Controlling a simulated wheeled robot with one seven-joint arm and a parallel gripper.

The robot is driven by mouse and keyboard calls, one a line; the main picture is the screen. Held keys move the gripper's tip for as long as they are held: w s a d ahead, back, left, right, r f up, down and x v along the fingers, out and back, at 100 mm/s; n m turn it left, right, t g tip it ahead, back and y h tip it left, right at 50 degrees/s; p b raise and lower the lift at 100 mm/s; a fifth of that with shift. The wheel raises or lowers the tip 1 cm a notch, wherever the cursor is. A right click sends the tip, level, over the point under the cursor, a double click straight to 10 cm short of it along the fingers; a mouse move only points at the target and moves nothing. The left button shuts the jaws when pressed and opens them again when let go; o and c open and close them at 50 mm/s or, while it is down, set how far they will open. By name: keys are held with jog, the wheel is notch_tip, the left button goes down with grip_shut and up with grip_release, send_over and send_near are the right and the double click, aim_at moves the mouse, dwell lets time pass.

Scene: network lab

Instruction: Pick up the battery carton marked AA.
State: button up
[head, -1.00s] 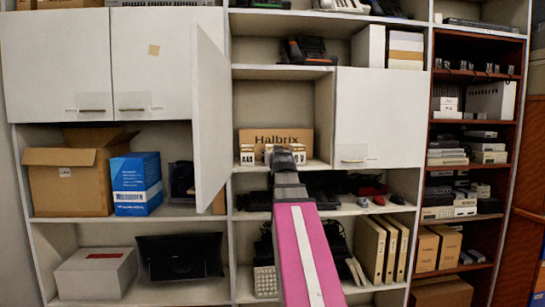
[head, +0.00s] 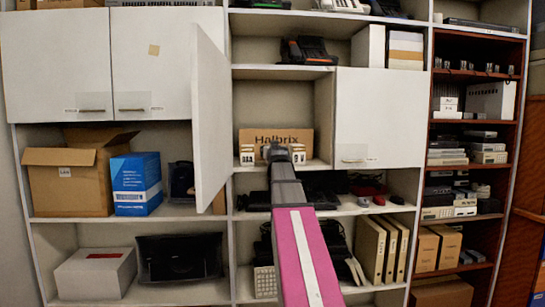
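Small white-and-tan battery cartons stand in front of a brown Halbrix box (head: 275,134) on the open cupboard shelf. The left carton (head: 247,155) has a small dark label that seems to read AAA. The right carton (head: 299,155) seems to be marked 9. Between them a sliver of another carton (head: 264,153) shows beside my gripper; its mark is hidden, so I cannot confirm AA. My gripper (head: 277,150) reaches into the compartment in front of this middle carton. Its fingers are seen from behind, and I cannot tell whether they are open or touch the carton.
An open cupboard door (head: 211,115) juts out left of the compartment. A closed door (head: 381,118) covers the right side. The shelf below holds dark devices and a red mouse (head: 379,200). The compartment's left floor is partly free.

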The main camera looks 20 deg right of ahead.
jog(key=shift+w+d, duration=0.15)
jog(key=shift+w, duration=0.3)
jog(key=c, duration=1.1)
jog(key=shift+s, duration=0.1)
